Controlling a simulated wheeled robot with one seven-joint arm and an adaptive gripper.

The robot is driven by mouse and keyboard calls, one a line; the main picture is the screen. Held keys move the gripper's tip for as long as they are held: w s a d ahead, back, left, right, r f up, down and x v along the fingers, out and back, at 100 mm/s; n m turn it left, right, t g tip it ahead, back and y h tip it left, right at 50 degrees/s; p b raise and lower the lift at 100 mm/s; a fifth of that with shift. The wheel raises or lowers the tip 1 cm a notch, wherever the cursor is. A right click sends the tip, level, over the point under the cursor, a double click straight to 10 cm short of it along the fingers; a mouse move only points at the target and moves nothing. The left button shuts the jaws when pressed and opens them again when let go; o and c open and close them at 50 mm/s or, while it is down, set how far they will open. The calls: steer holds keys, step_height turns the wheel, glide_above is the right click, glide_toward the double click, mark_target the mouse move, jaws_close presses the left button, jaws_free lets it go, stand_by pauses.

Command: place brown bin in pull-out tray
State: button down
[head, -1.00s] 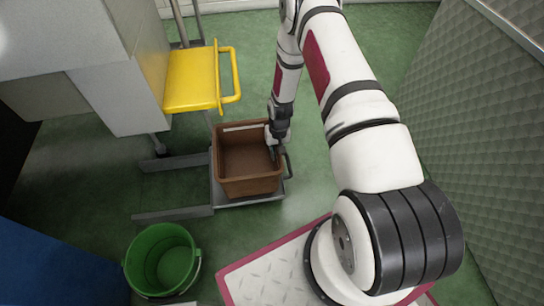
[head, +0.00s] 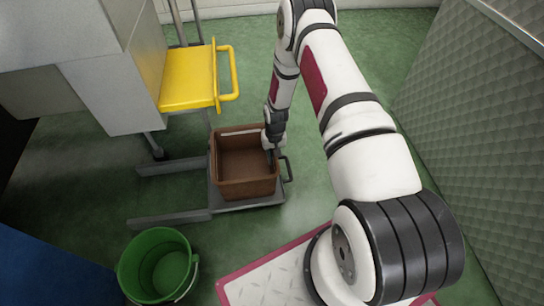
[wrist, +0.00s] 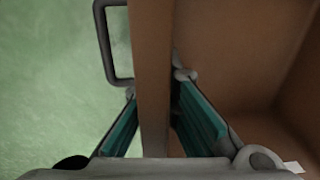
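The brown bin (head: 245,188) is an open-topped box standing upright in the grey pull-out tray (head: 240,207) at the foot of the metal stand. In the head view the tray's rim shows in front of the bin and its loop handle to the right. My gripper (head: 271,153) reaches down at the bin's right wall. In the wrist view its teal-padded fingers (wrist: 158,110) straddle that wall, one inside and one outside, with the tips against it. The bin's underside and its contact with the tray floor are hidden.
A yellow shelf with a handle (head: 190,80) is above and behind the bin. A green bucket (head: 157,268) stands on the floor at the lower left. A quilted panel (head: 475,130) is at the right.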

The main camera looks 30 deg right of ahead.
steer(key=c, duration=1.8)
jaws_free()
